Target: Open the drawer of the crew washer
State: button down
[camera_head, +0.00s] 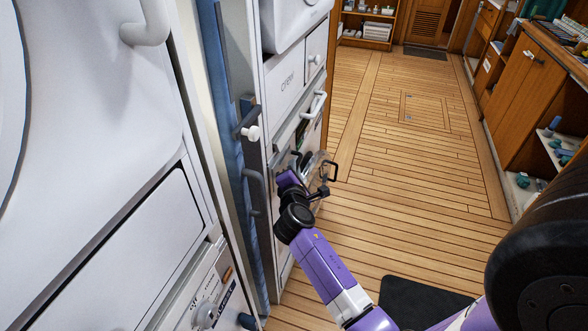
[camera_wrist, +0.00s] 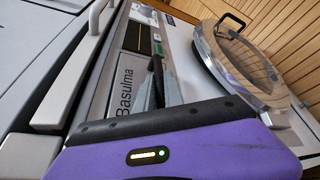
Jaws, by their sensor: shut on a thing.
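The crew washer (camera_head: 306,190) is a white front loader under a cabinet panel marked "crew" (camera_head: 288,85). In the wrist view its round glass door (camera_wrist: 238,62) with a black handle is at the right, and looks shut. The drawer front (camera_wrist: 125,92), a grey panel lettered "Basulma", lies left of the door. My gripper (camera_wrist: 160,82) is shut at this panel, its dark fingers close together beside the lettering. The exact gripped part is hidden. In the head view my gripper (camera_head: 297,162) is at the washer's upper front; how far the drawer stands out cannot be told.
A white bar handle (camera_head: 314,104) sits just above the washer front. White machines (camera_head: 110,235) fill the near left. The wooden floor (camera_head: 420,160) is open to the right, with a dark mat (camera_head: 420,300) near me and wooden cabinets (camera_head: 525,80) along the right.

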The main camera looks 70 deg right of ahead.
jog(key=s+p, duration=0.4)
jog(key=s, duration=0.9)
jog(key=shift+s+d, duration=0.25)
jog(key=shift+d, duration=0.2)
jog(key=shift+f, duration=0.1)
jog(key=c, duration=1.7)
grip_release()
jog(key=shift+b+v, duration=0.55)
jog(key=shift+v, duration=3.4)
